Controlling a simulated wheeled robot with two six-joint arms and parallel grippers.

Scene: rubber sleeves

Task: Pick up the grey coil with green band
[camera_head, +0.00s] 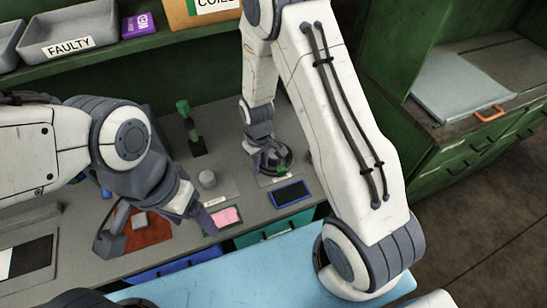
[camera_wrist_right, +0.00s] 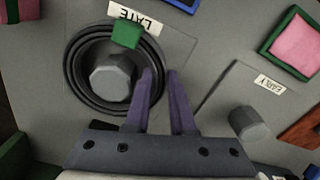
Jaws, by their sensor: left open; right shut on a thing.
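The dark grey coil with a green band (camera_wrist_right: 75,78) lies around a grey post (camera_wrist_right: 112,77) beside the LATE label in the right wrist view. Its green band (camera_wrist_right: 127,34) is on the label side. In the head view, the coil (camera_head: 287,157) is partly hidden by my right gripper (camera_head: 268,163). My right gripper also shows in the wrist view (camera_wrist_right: 163,85), its purple fingers close together on the coil's side wall, one on each side.
A bare grey post (camera_wrist_right: 248,122) stands by the EARLY label. A green-framed pink pad (camera_head: 226,217) and a blue-framed dark pad (camera_head: 291,193) lie along the front. A dark stand with a green top (camera_head: 184,107) rises behind. A FAULTY tray (camera_head: 68,34) sits on the shelf.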

